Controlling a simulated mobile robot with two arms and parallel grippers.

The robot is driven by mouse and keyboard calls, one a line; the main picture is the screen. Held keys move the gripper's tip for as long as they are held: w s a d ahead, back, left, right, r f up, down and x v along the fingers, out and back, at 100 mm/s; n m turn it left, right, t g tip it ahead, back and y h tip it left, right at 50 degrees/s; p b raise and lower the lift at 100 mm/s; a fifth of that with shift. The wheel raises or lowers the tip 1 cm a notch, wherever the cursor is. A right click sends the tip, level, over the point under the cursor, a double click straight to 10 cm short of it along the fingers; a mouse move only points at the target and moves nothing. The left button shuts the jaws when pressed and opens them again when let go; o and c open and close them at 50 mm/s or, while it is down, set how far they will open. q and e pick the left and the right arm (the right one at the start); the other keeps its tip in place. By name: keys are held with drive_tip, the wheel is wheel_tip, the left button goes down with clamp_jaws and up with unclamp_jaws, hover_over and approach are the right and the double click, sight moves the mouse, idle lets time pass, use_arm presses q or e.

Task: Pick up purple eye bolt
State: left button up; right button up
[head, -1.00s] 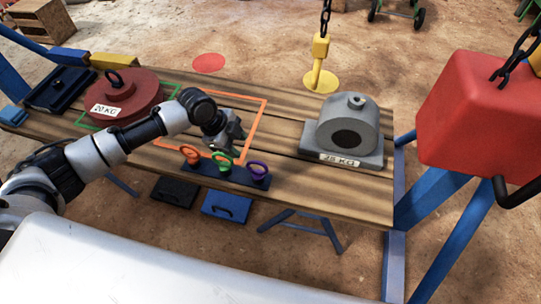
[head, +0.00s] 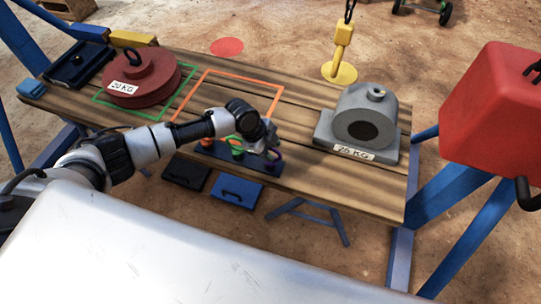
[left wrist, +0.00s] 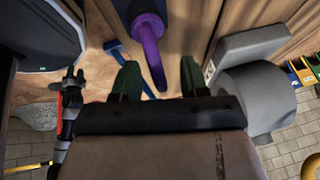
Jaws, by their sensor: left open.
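The purple eye bolt (head: 277,155) stands at the right end of a dark blue holder (head: 216,155) on the wooden table, partly hidden by my left gripper (head: 268,145). My right gripper is not in view.
A red 20 KG weight (head: 142,80) is on the table's left, a grey 25 KG block (head: 362,115) on its right. An orange outlined square (head: 245,75) behind the holder is bare. A red block (head: 490,105) hangs at far right.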

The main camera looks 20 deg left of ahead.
use_arm(q)
drive_tip(key=shift+c, duration=0.2)
clamp_jaws()
drive_tip(key=shift+r, duration=0.15)
